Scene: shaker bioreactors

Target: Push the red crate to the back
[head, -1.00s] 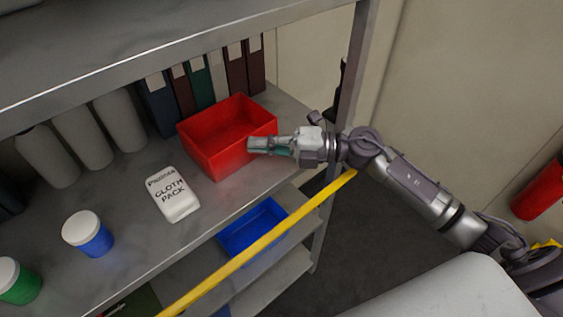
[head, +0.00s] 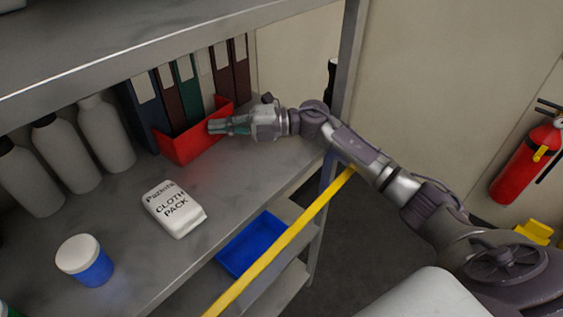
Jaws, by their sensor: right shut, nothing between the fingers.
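The red crate (head: 192,149) is on the grey shelf, up against the row of binders at the back. Its front wall and right end show. The binders rise right behind the front wall and cover most of the inside; I cannot tell whether they stand in it or behind it. My right gripper (head: 214,127) is shut and empty, with its fingertips at the upper rim of the crate's front side, seemingly touching it. My left gripper is not in view.
Several grey bottles (head: 105,135) stand left of the crate. A white cloth pack (head: 174,208) and a blue jar with white lid (head: 84,262) are nearer the front. A yellow bar (head: 290,236) runs along the front edge. A shelf post (head: 347,60) stands right. Shelf surface before the crate is clear.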

